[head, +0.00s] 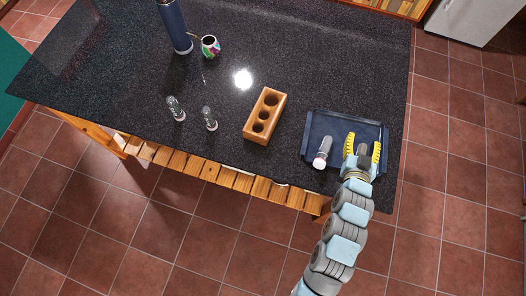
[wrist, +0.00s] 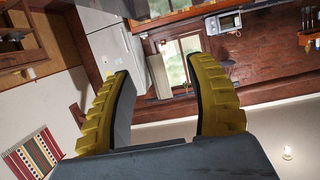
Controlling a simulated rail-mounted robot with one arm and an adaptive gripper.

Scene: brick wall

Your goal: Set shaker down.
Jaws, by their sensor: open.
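A small shaker (head: 323,152) with a grey body and a pale pinkish end appears to stand on the dark blue tray (head: 312,128), in its left part. My gripper (head: 363,145) is over the right part of the tray, to the right of this shaker and apart from it. Its two yellow ribbed fingers are spread wide. In the wrist view, the fingers of my gripper (wrist: 168,95) have a clear gap with nothing seen between them. Two more shakers (head: 176,108) (head: 209,118) stand on the counter at the left.
A wooden block with round holes (head: 264,115) is left of the tray on the dark speckled counter (head: 130,75). A blue bottle (head: 174,27) and a colourful cup (head: 210,46) stand at the back. The counter's right edge is close to the tray.

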